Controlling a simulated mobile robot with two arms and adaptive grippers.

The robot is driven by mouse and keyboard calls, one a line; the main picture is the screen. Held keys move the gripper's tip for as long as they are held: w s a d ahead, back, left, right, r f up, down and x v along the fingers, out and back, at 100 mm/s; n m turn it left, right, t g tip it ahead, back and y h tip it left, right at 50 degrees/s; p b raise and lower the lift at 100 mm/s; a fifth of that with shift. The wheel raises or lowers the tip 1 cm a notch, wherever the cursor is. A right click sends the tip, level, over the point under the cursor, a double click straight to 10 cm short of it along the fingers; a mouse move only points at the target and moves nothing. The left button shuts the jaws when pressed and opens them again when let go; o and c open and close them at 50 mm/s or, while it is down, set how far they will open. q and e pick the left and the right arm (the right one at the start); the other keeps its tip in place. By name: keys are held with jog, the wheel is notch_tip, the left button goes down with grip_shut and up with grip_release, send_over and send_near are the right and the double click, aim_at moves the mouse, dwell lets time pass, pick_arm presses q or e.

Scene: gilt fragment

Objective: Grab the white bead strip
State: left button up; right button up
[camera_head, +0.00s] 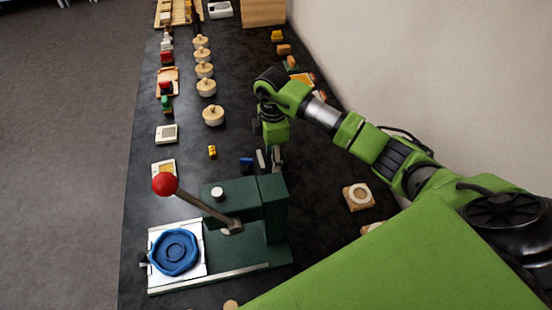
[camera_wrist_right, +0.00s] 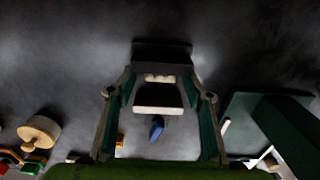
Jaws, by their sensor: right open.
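A small white bead strip (camera_wrist_right: 160,78) with a bumpy top shows in the right wrist view, against a dark block with a pale lower edge (camera_wrist_right: 158,110). My right gripper (camera_wrist_right: 160,88) is open, with one finger on each side of the strip in that view. I cannot tell whether the fingers touch it. In the head view my right gripper (camera_head: 276,158) points down behind the green press, beside a small pale piece (camera_head: 261,160). The bead strip cannot be made out clearly there. My left gripper is not in view.
A dark green press (camera_head: 245,195) with a red-knobbed lever (camera_head: 165,184) and a blue round piece (camera_head: 175,251) stands close in front. A small blue object (camera_head: 247,163) lies left of the gripper. A wall bounds the right.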

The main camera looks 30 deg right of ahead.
jog(key=c, duration=1)
jog(key=shift+r, duration=0.1)
